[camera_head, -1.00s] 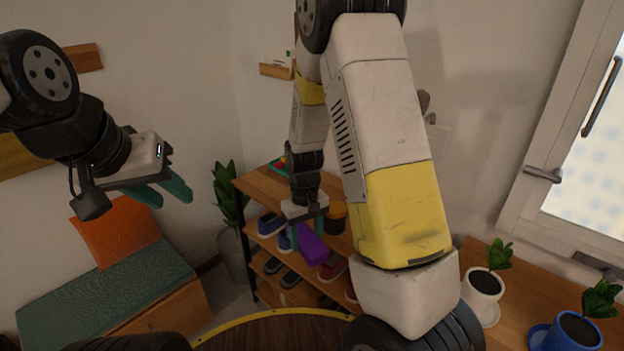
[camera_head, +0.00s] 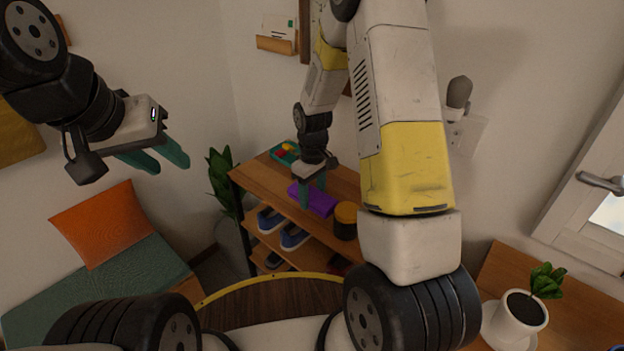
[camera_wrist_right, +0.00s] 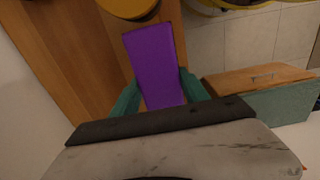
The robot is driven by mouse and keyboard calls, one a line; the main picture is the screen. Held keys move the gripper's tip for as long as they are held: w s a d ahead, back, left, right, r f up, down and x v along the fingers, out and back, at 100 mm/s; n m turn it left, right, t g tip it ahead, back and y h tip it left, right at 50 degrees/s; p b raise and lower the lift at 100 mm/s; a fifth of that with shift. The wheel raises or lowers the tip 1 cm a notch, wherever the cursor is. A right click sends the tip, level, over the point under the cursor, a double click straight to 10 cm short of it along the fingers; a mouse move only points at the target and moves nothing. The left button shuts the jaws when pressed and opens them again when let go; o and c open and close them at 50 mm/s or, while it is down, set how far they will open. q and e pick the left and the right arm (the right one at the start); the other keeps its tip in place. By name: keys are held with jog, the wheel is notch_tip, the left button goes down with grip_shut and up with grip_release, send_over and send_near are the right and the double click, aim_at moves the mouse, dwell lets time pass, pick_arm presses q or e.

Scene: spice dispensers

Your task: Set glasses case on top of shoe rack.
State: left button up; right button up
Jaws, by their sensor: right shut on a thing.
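The purple glasses case (camera_head: 325,203) is between the teal fingers of my right gripper (camera_head: 312,191), which is shut on it. In the right wrist view the case (camera_wrist_right: 154,62) sticks out past the fingertips. The wooden shoe rack (camera_head: 268,184) stands in the middle of the head view. The case is over its top board, at or very near the surface; I cannot tell if it touches. My left gripper (camera_head: 160,157) is open and empty in the air at the left, away from the rack.
On the rack's top, a dark jar with a yellow lid (camera_head: 346,212) stands right of the case, and a teal tray with colored pieces (camera_head: 285,152) lies at the back. Blue shoes (camera_head: 294,236) sit on the shelf below. A plant (camera_head: 221,180) stands left of the rack.

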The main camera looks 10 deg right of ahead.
aim_at(321, 197)
jog(key=w+d, duration=0.2)
jog(key=shift+w+d+f, duration=0.15)
jog(key=shift+w+d, duration=0.05)
jog(key=shift+d, duration=0.1)
jog(key=shift+w+d+f, duration=0.15)
jog(key=shift+f, duration=0.75)
jog(key=shift+w+d+f, duration=0.1)
jog(key=shift+d+f, duration=0.05)
jog(key=shift+f, duration=0.75)
jog(key=o, duration=1.4)
jog(key=shift+f, duration=0.15)
